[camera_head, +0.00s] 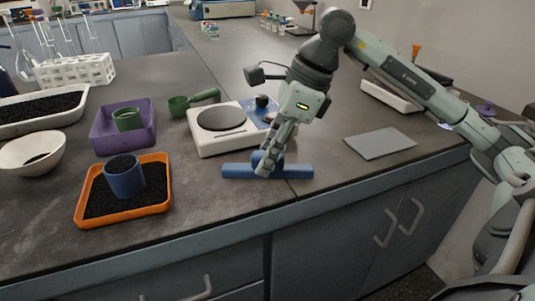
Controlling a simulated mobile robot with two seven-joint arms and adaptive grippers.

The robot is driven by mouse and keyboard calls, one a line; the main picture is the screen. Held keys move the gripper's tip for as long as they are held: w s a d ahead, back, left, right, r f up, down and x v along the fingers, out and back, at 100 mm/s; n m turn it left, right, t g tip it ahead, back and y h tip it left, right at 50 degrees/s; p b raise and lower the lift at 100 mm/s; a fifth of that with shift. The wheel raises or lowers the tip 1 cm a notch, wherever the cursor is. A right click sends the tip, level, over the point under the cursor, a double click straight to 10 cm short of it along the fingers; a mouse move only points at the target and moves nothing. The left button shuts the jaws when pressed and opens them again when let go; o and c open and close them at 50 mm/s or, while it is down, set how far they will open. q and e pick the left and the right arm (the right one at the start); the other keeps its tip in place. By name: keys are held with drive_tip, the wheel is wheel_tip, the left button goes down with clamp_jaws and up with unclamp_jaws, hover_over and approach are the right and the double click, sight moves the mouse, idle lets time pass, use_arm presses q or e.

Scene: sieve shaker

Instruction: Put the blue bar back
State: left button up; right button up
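The blue bar (297,171) lies lengthwise left to right, at or just above the dark bench top, near its front edge. A raised blue part shows at its middle, partly hidden by my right gripper (266,168). That gripper points down with its fingers at the middle of the bar, and one fingertip overlaps the bar's front face. Whether the fingers are closed on it cannot be made out. A white device with a round dark plate (221,118) and a blue panel stands just behind the bar. My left gripper is not in view.
An orange tray (80,208) with dark grains and a blue cup (125,178) stands left. A flat grey plate (380,143) lies right.

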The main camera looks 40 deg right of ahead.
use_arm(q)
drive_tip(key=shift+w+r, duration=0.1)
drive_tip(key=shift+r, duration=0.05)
use_arm(e)
drive_tip(key=shift+o, duration=1.4)
drive_tip(key=shift+r, duration=0.1)
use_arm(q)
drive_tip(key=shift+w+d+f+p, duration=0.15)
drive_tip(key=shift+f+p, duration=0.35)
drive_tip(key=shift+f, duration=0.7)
use_arm(e)
drive_tip(key=v, duration=1.2)
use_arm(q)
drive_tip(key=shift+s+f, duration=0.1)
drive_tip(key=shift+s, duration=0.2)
use_arm(e)
drive_tip(key=shift+a, duration=0.1)
